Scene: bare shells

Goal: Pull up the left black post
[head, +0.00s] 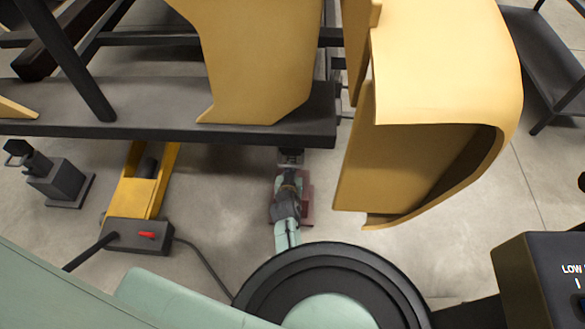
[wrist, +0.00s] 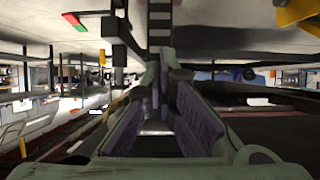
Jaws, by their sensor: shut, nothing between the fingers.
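My gripper (head: 289,176) is at the end of my pale green arm, low over the floor near the front edge of a dark platform. In the wrist view its two long fingers (wrist: 165,62) with purple inner pads run forward and come together at the tips, holding nothing. A short dark upright (head: 291,156) under the platform edge is just beyond the fingertips; I cannot tell whether they touch. Dark uprights also show in the wrist view, one left of the fingers (wrist: 119,45). I cannot tell which of these is the left black post.
The dark platform (head: 170,125) carries yellow shell panels (head: 262,60). A large curved yellow shell (head: 440,80) hangs to the right of my gripper. A yellow bar with a dark box (head: 125,236) and a dark stand (head: 62,182) are on the left. Bare floor (head: 225,200) lies between.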

